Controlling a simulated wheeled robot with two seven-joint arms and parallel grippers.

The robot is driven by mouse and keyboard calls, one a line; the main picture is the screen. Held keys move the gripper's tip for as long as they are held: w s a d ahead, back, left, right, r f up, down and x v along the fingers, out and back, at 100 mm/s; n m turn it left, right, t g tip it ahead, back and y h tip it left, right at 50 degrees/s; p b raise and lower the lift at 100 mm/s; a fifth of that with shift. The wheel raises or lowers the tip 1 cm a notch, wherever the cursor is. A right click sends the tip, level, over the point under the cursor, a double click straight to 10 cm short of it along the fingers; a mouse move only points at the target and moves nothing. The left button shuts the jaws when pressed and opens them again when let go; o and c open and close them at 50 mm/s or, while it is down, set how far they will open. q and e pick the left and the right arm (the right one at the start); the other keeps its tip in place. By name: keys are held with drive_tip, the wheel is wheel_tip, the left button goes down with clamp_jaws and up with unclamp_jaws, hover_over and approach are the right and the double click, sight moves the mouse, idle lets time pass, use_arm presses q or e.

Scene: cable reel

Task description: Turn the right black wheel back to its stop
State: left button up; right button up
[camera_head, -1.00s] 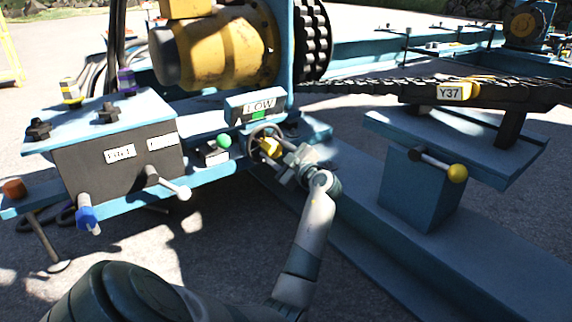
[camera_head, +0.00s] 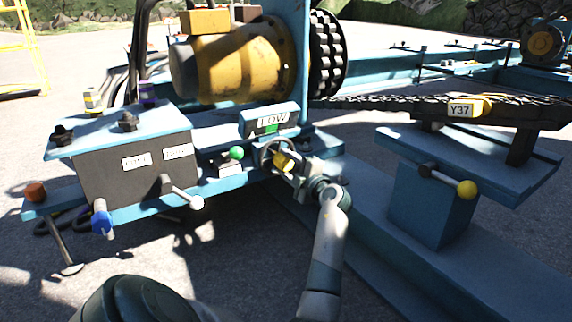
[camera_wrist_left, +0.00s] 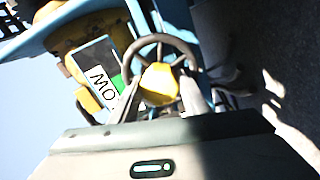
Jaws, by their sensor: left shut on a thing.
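A small black spoked wheel (camera_head: 262,152) stands at the front edge of the blue frame, under a box with the label LOW (camera_head: 270,121). A yellow piece (camera_wrist_left: 158,84) sits at its middle. My left gripper (camera_head: 287,163) is at the wheel's right side, its fingers on either side of the yellow piece and shut on it. In the left wrist view the wheel's dark rim (camera_wrist_left: 161,38) arches beyond the fingertips (camera_wrist_left: 160,93). The fingers partly hide the lower rim. My right gripper is not in view.
A yellow motor (camera_head: 230,68) stands above.

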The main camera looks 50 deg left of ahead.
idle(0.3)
use_arm(q)
drive_tip(key=o, duration=1.5)
drive_tip(key=shift+c, duration=0.2)
drive_tip(key=shift+r, duration=0.1)
